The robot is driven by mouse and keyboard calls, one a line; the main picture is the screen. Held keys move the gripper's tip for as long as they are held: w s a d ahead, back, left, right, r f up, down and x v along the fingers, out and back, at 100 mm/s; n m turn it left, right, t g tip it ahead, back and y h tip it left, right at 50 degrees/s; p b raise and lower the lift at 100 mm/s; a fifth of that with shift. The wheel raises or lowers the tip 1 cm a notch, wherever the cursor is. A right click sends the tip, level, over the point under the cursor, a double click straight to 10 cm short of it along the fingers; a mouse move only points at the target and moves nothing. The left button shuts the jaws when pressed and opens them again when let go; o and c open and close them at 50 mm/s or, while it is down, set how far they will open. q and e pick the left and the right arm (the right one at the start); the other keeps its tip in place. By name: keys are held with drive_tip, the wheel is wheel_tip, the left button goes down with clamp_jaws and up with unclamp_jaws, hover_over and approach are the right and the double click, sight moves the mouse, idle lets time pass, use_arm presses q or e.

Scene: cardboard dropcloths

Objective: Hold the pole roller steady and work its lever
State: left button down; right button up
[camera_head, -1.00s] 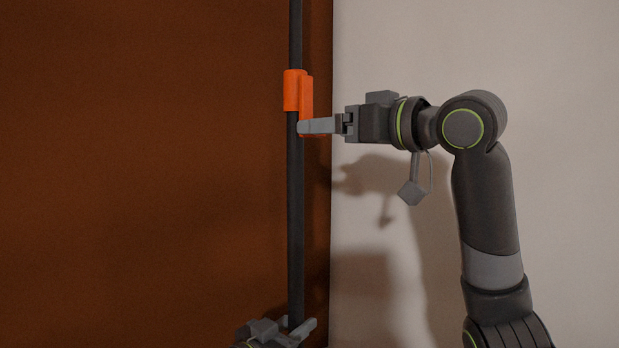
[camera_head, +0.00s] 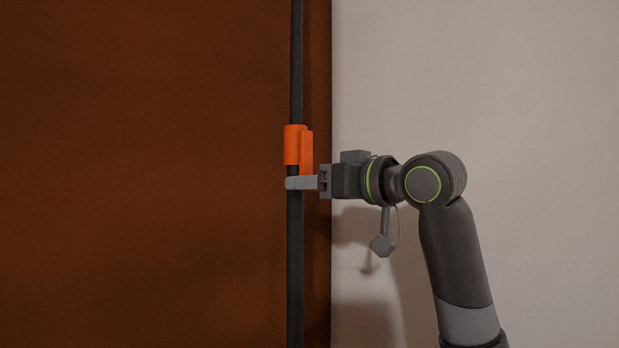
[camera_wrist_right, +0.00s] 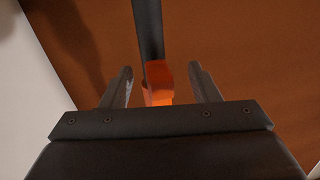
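The pole roller shows as a dark upright pole (camera_head: 295,270) in the head view, with an orange sleeve (camera_head: 292,145) around it. An orange lever (camera_head: 308,150) lies along the sleeve's right side. My right gripper (camera_head: 290,183) reaches in from the right, just below the sleeve, and its near finger passes in front of the pole. In the right wrist view, the fingers (camera_wrist_right: 162,85) stand apart. The lever (camera_wrist_right: 158,82) lies between them with gaps on both sides, and the pole (camera_wrist_right: 149,30) runs beyond it. My left gripper is out of view.
A brown panel (camera_head: 140,170) fills the left behind the pole. A pale wall (camera_head: 500,80) fills the right, with my arm's shadow on it. No other objects show near the pole.

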drive_tip(key=c, duration=0.9)
drive_tip(key=shift+c, duration=0.2)
drive_tip(key=shift+s+r, duration=0.1)
drive_tip(key=shift+s+d+r, duration=0.1)
drive_tip(key=shift+s+d, duration=0.05)
drive_tip(key=shift+s+d+r, duration=0.1)
drive_tip(key=shift+r, duration=0.4)
drive_tip(key=o, duration=1.6)
drive_tip(key=shift+d, duration=0.1)
